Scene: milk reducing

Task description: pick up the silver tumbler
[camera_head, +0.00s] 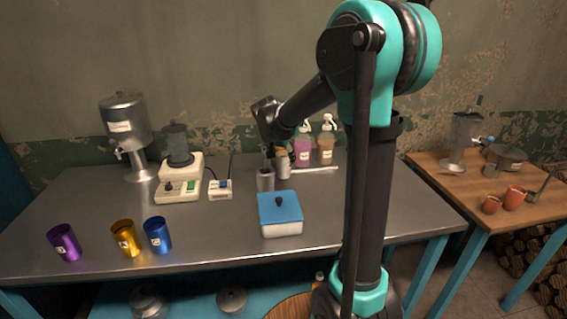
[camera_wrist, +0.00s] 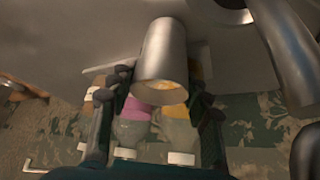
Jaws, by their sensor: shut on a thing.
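The silver tumbler (camera_head: 265,181) is near the middle of the metal table, behind the blue-lidded box. In the wrist view the tumbler (camera_wrist: 163,48) lies between the two dark fingers of my gripper (camera_wrist: 160,88), with its mouth toward the camera. A yellow-orange tint shows in its mouth; I cannot tell what it is. In the head view my gripper (camera_head: 268,160) comes down over the tumbler from above. The fingers are shut on it near its rim. I cannot tell whether its base touches the table.
The blue-lidded box (camera_head: 280,212) stands just in front. Bottles with pump tops (camera_head: 303,147) stand close behind. A white switch device (camera_head: 220,189) is to the left. Purple (camera_head: 65,242), gold (camera_head: 125,238) and blue (camera_head: 158,235) tumblers stand at the front left.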

